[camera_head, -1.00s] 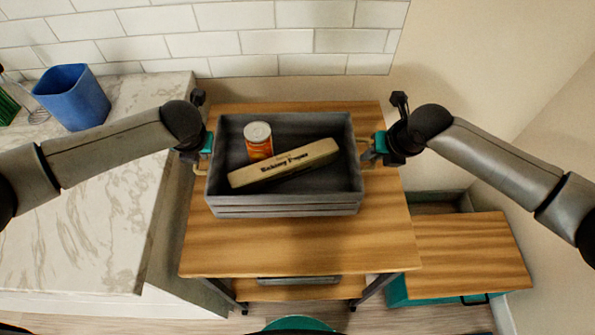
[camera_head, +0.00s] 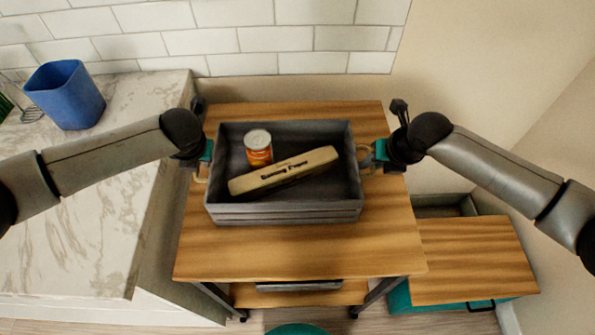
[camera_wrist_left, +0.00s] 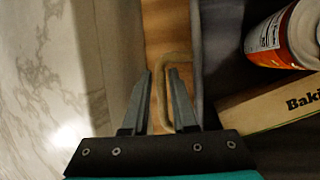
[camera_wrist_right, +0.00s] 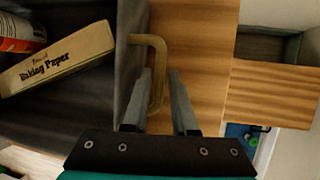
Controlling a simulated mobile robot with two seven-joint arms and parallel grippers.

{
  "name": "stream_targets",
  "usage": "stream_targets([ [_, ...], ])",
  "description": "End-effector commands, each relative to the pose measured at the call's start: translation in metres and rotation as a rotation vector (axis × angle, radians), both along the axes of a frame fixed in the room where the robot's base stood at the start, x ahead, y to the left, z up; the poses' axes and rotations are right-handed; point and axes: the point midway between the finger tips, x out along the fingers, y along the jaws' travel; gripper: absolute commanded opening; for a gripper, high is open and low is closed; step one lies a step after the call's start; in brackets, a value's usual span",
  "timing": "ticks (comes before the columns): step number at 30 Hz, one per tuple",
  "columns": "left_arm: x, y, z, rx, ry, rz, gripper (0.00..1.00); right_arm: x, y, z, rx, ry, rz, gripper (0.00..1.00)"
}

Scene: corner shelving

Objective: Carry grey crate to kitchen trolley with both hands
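The grey crate (camera_head: 285,214) is upright on the wooden top of the kitchen trolley (camera_head: 300,255), and appears to rest on it. It holds a can with an orange label (camera_head: 258,150) and a baking paper box (camera_head: 285,171). My left gripper (camera_head: 204,165) is at the crate's left handle; in the left wrist view its fingers (camera_wrist_left: 160,95) are apart, with the handle bar (camera_wrist_left: 163,80) between them. My right gripper (camera_head: 370,155) is at the right handle; in the right wrist view its fingers (camera_wrist_right: 160,95) are apart around the handle bar (camera_wrist_right: 160,65).
A marble counter (camera_head: 80,220) with a blue container (camera_head: 66,95) stands to the left. A lower wooden-topped unit (camera_head: 475,255) stands at the right. A tiled wall (camera_head: 290,40) is behind. The trolley top is bare in front of the crate.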

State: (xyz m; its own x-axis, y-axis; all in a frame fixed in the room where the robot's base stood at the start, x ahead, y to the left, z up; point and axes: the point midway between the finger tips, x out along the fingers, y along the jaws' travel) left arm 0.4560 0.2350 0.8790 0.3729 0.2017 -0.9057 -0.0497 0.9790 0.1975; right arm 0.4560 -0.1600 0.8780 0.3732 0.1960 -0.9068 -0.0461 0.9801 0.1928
Motion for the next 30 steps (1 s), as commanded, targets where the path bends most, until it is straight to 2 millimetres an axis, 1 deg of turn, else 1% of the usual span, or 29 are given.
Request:
stream_targets([
  [1, 0.000, 0.000, 0.000, 0.000, 0.000, 0.000, 0.33, 0.000, 0.000, 0.000, 0.000, 0.000, 0.000, 0.33],
  [4, 0.000, 0.000, 0.001, -0.001, 0.000, 0.000, 0.44, 0.000, 0.001, 0.001, 0.001, 0.000, 0.000, 0.44],
  [12, 0.000, -0.001, 0.001, -0.002, -0.001, -0.002, 0.45, 0.000, 0.001, 0.001, 0.002, -0.001, 0.001, 0.45],
  [16, -0.002, -0.003, 0.007, -0.004, -0.002, -0.003, 0.45, 0.000, 0.001, 0.001, 0.003, -0.001, 0.001, 0.45],
  [22, -0.011, -0.008, 0.030, -0.004, -0.004, -0.006, 0.45, 0.000, 0.001, 0.001, 0.002, -0.001, 0.002, 0.45],
  [30, -0.029, -0.017, 0.074, -0.004, -0.004, -0.002, 0.45, 0.000, 0.001, 0.001, 0.003, -0.001, 0.001, 0.45],
])
